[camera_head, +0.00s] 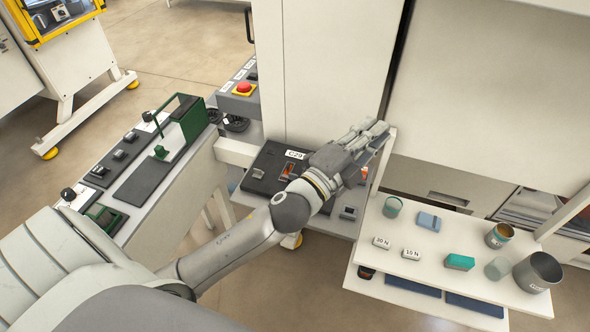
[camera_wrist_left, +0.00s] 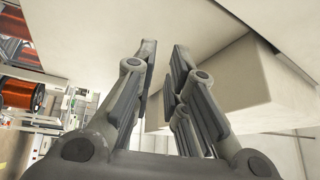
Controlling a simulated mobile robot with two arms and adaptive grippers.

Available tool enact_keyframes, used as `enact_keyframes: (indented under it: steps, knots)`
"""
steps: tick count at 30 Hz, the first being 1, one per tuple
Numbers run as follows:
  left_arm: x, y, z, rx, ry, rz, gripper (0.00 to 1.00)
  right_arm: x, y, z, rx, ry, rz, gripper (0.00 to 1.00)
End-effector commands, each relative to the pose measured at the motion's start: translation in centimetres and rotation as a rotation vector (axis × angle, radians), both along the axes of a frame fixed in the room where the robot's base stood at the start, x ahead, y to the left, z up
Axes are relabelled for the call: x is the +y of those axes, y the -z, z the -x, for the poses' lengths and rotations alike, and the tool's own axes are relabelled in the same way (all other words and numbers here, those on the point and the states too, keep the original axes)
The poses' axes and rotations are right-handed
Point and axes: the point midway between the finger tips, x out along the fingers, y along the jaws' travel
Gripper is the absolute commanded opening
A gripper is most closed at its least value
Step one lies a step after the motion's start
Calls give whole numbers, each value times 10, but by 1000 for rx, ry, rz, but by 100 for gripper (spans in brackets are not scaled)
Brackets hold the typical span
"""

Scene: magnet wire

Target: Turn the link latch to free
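A dark panel (camera_head: 262,172) with a white label sits on the grey ledge below the tall white cabinet. A small red-orange part (camera_head: 288,170) is on this panel; I cannot tell whether it is the link latch. My left gripper (camera_head: 376,131) is above and right of the panel, close to the cabinet's lower front edge. In the left wrist view its fingers (camera_wrist_left: 164,48) stand apart with an empty gap between them. My left wrist hides part of the panel. My right gripper is in no view.
A red button (camera_head: 244,88) is on a grey box left of the cabinet. A bench (camera_head: 188,178) with switches and a green frame is at the left. A white shelf (camera_head: 450,285) at the right holds cups and small blocks. Copper-coloured spools (camera_wrist_left: 20,93) show in the left wrist view.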

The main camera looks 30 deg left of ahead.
Motion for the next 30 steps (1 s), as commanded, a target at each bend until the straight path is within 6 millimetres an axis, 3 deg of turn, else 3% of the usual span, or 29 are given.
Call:
enact_keyframes:
  steps: [3, 8, 12, 16, 20, 23, 26, 30]
  knots:
    - [-38, -34, 0, -213, 140, -224, 13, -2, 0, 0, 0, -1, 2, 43]
    - [-87, -49, 14, -469, 335, -544, 13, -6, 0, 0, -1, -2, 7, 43]
    - [-116, -34, 29, -654, 514, -843, 13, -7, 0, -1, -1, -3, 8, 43]
    - [-124, -3, 38, -785, 692, -1126, 13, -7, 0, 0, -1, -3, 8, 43]
    - [-108, 37, 39, -862, 884, -1413, 13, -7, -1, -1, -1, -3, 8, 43]
    - [-79, 67, 35, -879, 1040, -1629, 13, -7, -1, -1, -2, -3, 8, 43]
    - [-36, 92, 28, -850, 1208, -1833, 13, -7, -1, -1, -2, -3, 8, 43]
    - [42, 109, 19, -728, 1456, -2081, 13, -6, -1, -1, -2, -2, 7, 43]
